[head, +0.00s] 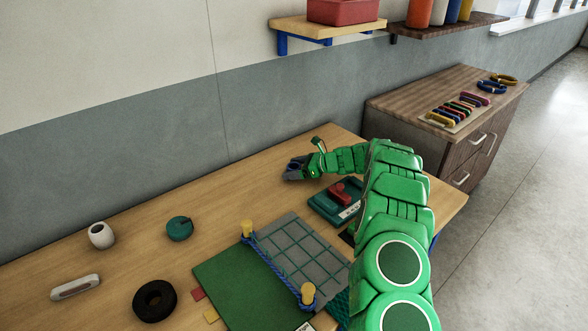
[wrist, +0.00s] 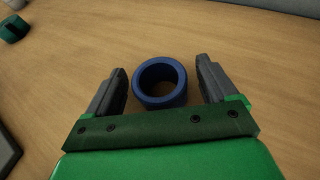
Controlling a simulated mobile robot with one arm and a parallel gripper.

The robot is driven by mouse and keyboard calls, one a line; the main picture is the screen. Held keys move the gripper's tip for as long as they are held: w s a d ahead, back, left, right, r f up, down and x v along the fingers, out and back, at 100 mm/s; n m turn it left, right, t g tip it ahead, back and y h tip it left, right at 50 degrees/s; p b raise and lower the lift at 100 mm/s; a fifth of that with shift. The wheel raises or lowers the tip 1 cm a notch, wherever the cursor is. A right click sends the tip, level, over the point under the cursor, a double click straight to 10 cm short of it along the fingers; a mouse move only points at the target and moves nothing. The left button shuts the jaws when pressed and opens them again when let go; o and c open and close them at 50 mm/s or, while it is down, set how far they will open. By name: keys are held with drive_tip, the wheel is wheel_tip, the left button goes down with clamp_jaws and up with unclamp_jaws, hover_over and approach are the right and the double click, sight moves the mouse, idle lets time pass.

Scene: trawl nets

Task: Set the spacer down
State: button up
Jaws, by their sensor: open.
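The spacer (wrist: 181,99) is a short blue ring, standing on the wooden table between the two dark fingers of my gripper in the wrist view. My gripper (wrist: 160,88) is open, with a visible gap between each finger and the ring. In the head view my gripper (head: 292,170) is low over the far part of the table, near the wall. The spacer is small and mostly hidden by the fingers there.
A teal tray (head: 322,207) with a red item is close to my arm. A green mat (head: 228,285), a grey gridded panel (head: 300,245) and yellow posts with blue rope lie nearer. A black ring (head: 139,303), teal roll (head: 180,238) and white cup (head: 101,246) stand left. Bare table lies between.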

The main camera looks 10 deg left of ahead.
drive_tip(key=shift+d+r, duration=0.1)
drive_tip(key=shift+r, duration=0.1)
drive_tip(key=v, duration=1.1)
drive_tip(key=shift+d, duration=0.4)
drive_tip(key=s+a+r+n+g+h, duration=0.25)
drive_tip(key=s+r+n, duration=0.45)
drive_tip(key=s, duration=0.7)
drive_tip(key=s+a+r+n+g+h, duration=0.1)
drive_tip(key=s+a+r+n+g, duration=0.2)
drive_tip(key=s+r, duration=0.85)
drive_tip(key=s+d+f+n+h, duration=0.1)
drive_tip(key=s+d+n+h, duration=0.2)
drive_tip(key=s, duration=0.9)
drive_tip(key=s+d+n+h, duration=0.3)
drive_tip(key=s+d, duration=0.6)
drive_tip(key=s, duration=0.4)
drive_tip(key=s+d+f+n+h, duration=0.1)
drive_tip(key=s+d+n+h, duration=0.2)
drive_tip(key=s, duration=0.9)
drive_tip(key=d+n, duration=0.1)
drive_tip(key=d, duration=0.2)
drive_tip(key=shift+s+d+f+t, duration=0.3)
drive_tip(key=shift+s+d+t, duration=0.05)
drive_tip(key=shift+d, duration=0.05)
